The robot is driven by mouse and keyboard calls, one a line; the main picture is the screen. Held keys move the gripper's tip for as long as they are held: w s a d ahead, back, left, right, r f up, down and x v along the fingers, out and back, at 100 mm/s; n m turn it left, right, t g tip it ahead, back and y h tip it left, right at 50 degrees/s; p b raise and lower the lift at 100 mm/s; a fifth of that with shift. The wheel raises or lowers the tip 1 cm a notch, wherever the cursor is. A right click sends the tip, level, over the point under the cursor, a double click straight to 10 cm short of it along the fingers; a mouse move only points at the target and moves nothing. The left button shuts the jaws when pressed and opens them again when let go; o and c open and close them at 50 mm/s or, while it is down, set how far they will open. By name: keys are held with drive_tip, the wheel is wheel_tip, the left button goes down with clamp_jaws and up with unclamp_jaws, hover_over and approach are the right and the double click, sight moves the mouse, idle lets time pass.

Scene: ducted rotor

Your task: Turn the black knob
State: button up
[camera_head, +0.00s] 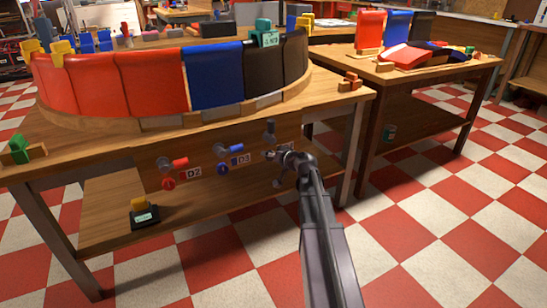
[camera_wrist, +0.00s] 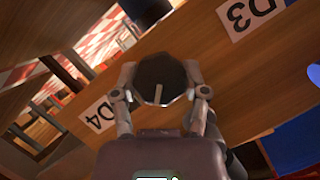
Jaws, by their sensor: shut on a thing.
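The black knob (camera_wrist: 158,80) fills the middle of the wrist view, round with a pale pointer line on its face. My gripper (camera_wrist: 161,92) has one finger on each side of it and is shut on it. In the head view my gripper (camera_head: 279,173) reaches the front panel at the right end of the row of knobs and hides most of the black knob. The D4 label (camera_wrist: 97,117) lies left of the knob in the wrist view, and the D3 label (camera_wrist: 255,16) lies upper right.
A red knob (camera_head: 168,184) and a blue knob (camera_head: 222,169) sit left on the same panel. A red lever (camera_head: 180,163), a blue lever (camera_head: 237,148) and a black lever (camera_head: 269,137) sit above the knobs. Curved coloured panels (camera_head: 150,81) stand on the workbench (camera_head: 105,150).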

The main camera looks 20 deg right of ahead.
drive_tip(key=m, duration=0.1)
drive_tip(key=m+y+b, duration=0.1)
drive_tip(key=shift+w+d+f+m+b, duration=0.15)
drive_tip(key=shift+m+b, duration=0.15)
drive_tip(key=shift+m+t+y+b, duration=0.5)
drive_tip(key=shift+m+y+b, duration=0.1)
drive_tip(key=shift+m, duration=0.4)
drive_tip(key=o, duration=1.2)
drive_tip(key=shift+c, duration=0.2)
